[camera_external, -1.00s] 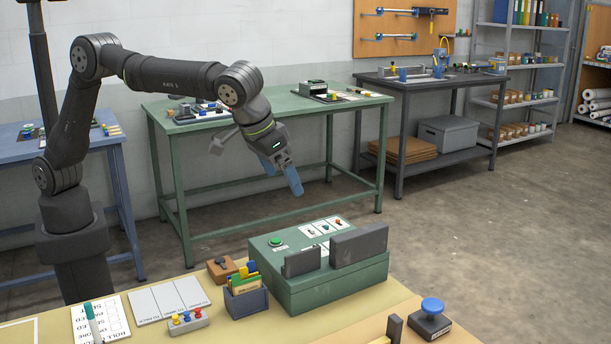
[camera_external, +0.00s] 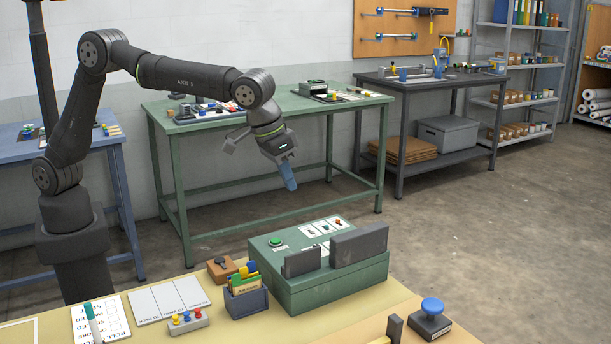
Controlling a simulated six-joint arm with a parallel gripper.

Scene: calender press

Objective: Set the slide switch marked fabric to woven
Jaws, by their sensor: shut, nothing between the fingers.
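The green press box (camera_external: 325,283) stands on the near table. Its top carries a green button (camera_external: 276,241) and a row of white label plates (camera_external: 322,230) with small red and dark controls. The labels are too small to read, so I cannot tell which control is the fabric switch or how it is set. My gripper (camera_external: 290,184) has blue fingers, shut and empty. It hangs in the air above and behind the box, pointing down, apart from everything.
Two dark upright plates (camera_external: 358,246) on the box's near side partly hide its top. A blue card holder (camera_external: 246,301), a brown block (camera_external: 221,270) and a grey block with coloured knobs (camera_external: 187,322) stand left of it. A blue-knobbed stamp (camera_external: 431,310) stands at right.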

